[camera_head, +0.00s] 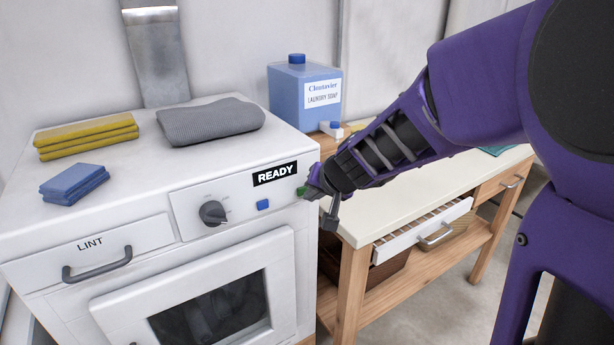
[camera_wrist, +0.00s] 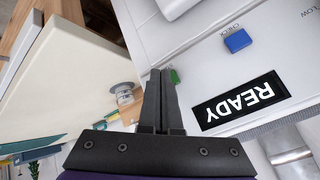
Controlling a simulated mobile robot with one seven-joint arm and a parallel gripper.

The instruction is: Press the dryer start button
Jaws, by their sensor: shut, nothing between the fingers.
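The white dryer (camera_head: 240,255) stands at the left with a READY display (camera_head: 275,174) on its front panel. A small green button (camera_head: 302,191) sits at the panel's right end; it also shows in the wrist view (camera_wrist: 174,76), partly hidden by my fingers. A blue button (camera_head: 263,205) is left of it, and in the wrist view (camera_wrist: 237,41) it is at the upper right. My gripper (camera_head: 311,191) is shut and empty, its fingertips (camera_wrist: 161,72) right beside the green button. I cannot tell whether they touch it.
A dark knob (camera_head: 212,213) and the LINT drawer (camera_head: 95,250) are further left. Folded yellow (camera_head: 87,136), blue (camera_head: 74,184) and grey cloths (camera_head: 210,121) lie on top. A blue soap container (camera_head: 303,92) stands behind. A table with an open drawer (camera_head: 425,232) is close on the right.

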